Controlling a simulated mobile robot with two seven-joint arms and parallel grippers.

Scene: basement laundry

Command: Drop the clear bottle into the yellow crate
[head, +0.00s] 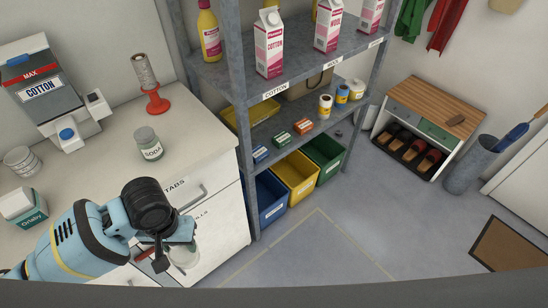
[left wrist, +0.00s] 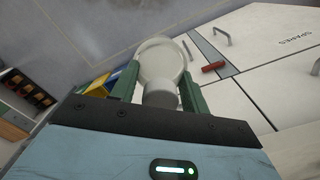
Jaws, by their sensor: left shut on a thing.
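My left gripper (head: 172,246) is shut on the clear bottle (head: 186,257), held in front of the counter's drawers. In the left wrist view the pale, see-through bottle (left wrist: 160,62) sits between the two green fingers (left wrist: 158,84). In the head view the gripper and wrist partly hide the bottle. The yellow crate (head: 296,180) stands on the floor level of the grey shelf, between the blue crate (head: 270,199) and the green crate (head: 325,158). It is to the right of my gripper and apart from it. My right gripper is not in view.
The white counter (head: 200,143) holds a soda jar (head: 149,144), a red stand (head: 157,103) and a scale-like dispenser (head: 42,87). The grey shelf post (head: 247,200) stands between the counter and the crates. The floor (head: 325,240) before the crates is clear.

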